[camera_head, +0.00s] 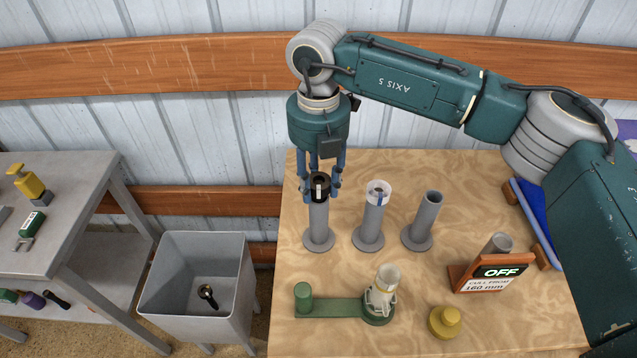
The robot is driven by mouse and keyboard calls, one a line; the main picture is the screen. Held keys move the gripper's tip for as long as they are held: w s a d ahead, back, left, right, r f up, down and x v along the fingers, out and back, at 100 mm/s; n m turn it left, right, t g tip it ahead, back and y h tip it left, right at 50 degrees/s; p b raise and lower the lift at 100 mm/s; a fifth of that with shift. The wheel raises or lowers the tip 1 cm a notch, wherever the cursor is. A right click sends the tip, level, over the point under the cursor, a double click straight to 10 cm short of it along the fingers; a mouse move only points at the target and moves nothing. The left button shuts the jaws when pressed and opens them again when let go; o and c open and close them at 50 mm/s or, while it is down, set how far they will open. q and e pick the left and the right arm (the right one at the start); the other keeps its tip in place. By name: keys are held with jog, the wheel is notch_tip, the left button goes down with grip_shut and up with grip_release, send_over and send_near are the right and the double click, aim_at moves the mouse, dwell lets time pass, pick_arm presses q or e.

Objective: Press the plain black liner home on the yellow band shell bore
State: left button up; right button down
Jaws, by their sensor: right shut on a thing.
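The black liner (320,181) is a dark ring at the top of the leftmost grey post (318,222); a pale mark shows on its front. My right gripper (321,188) comes down from above with its blue fingers shut around the liner. Whether the liner still rests on the post, I cannot tell. A cream-white shell with a yellowish band (381,291) stands upright in the round end of a green fixture (340,307) at the front of the table. Its bore is hard to make out. My left gripper is not in view.
A white ring with a blue mark (377,192) tops the middle post; the right post (425,220) is bare. A grey bin (195,290) is left of the wooden table (290,260).

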notch_tip(320, 180, up, 17)
jog(key=p, duration=0.7)
jog(key=shift+f, duration=0.15)
dwell(0.7)
